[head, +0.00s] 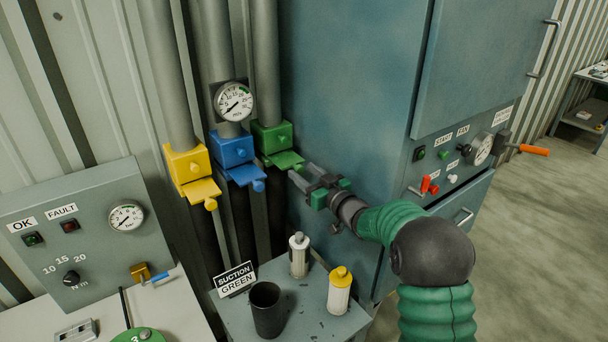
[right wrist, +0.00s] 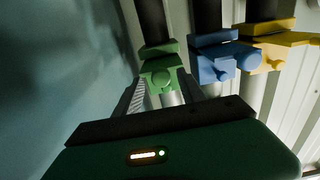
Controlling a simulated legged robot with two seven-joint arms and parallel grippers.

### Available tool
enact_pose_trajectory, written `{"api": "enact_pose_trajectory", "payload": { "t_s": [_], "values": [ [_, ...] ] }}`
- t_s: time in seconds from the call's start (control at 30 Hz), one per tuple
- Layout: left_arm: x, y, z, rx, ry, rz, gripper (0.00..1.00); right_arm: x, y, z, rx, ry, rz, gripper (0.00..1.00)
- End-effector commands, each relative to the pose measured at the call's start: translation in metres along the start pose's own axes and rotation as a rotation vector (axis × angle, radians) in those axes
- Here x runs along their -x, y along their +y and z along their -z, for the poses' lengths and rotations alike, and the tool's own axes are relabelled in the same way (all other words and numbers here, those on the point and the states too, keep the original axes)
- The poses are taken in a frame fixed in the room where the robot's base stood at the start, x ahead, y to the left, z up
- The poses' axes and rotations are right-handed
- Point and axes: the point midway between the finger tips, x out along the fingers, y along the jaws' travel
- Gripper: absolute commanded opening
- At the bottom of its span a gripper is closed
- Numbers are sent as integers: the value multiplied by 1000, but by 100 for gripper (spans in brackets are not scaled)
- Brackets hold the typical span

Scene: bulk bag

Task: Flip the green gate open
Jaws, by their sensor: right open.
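The green gate (head: 284,159) is a flat flap with a small tab, under a green block (head: 271,136) on the rightmost grey pipe. In the right wrist view the green gate (right wrist: 161,72) shows just beyond my fingertips. My right gripper (head: 303,174) is open, its two fingers pointing at the gate's tab from the right. The tab lies close to the fingertips; whether they touch it I cannot tell. My right gripper also shows in the right wrist view (right wrist: 160,95), with the gate between its fingers. My left gripper is not in view.
A blue gate (head: 243,174) and a yellow gate (head: 202,190) hang on the pipes to the left. The blue cabinet (head: 350,75) stands close on the right. Below is a small table with a black cup (head: 266,309), two bottles and a "SUCTION GREEN" sign (head: 235,279).

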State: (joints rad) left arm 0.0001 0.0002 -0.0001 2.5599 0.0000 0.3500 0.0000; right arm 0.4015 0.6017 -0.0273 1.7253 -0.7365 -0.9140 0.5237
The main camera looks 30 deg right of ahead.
Motion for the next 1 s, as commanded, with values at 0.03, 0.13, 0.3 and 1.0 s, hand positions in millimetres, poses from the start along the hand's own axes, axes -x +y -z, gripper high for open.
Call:
{"api": "enact_pose_trajectory", "payload": {
  "t_s": [0.03,0.13,0.3,1.0],
  "values": [
    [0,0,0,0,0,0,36,0,0,0,0,0,0,47],
    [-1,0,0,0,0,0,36,2,0,0,0,0,1,47],
    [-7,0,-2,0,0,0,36,27,-1,-1,1,1,-1,47],
    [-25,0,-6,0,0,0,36,169,2,-2,-1,0,0,47]
  ]
}}
